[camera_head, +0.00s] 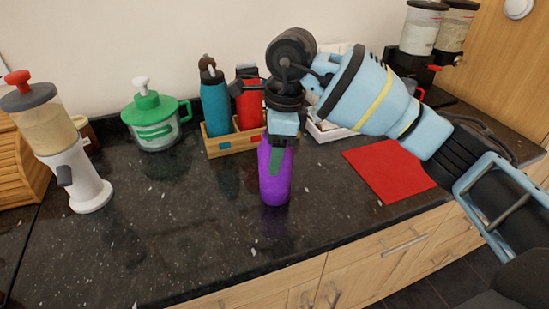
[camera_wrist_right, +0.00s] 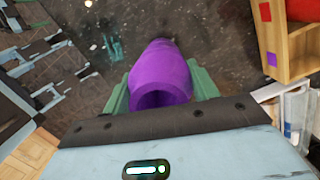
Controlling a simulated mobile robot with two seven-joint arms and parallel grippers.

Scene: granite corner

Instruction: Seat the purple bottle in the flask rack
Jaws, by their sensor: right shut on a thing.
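The purple bottle (camera_head: 274,180) is upright at the middle of the dark counter, in front of the flask rack; I cannot tell whether its base touches the counter. My right gripper (camera_head: 277,150) comes down on it from above and is shut around its upper part. In the right wrist view the bottle (camera_wrist_right: 160,75) sits between the two green fingers (camera_wrist_right: 160,90). The wooden flask rack (camera_head: 226,145) stands behind, holding a teal bottle (camera_head: 215,105) and a red bottle (camera_head: 250,105). Its right part is hidden by my gripper. The rack's corner (camera_wrist_right: 290,55) shows in the right wrist view. My left gripper is not in view.
A red mat (camera_head: 390,168) lies to the right. A white tray (camera_head: 328,130) is behind my arm. A green-lidded jar (camera_head: 154,120) and a white dispenser (camera_head: 80,175) stand left. The counter's front left is clear.

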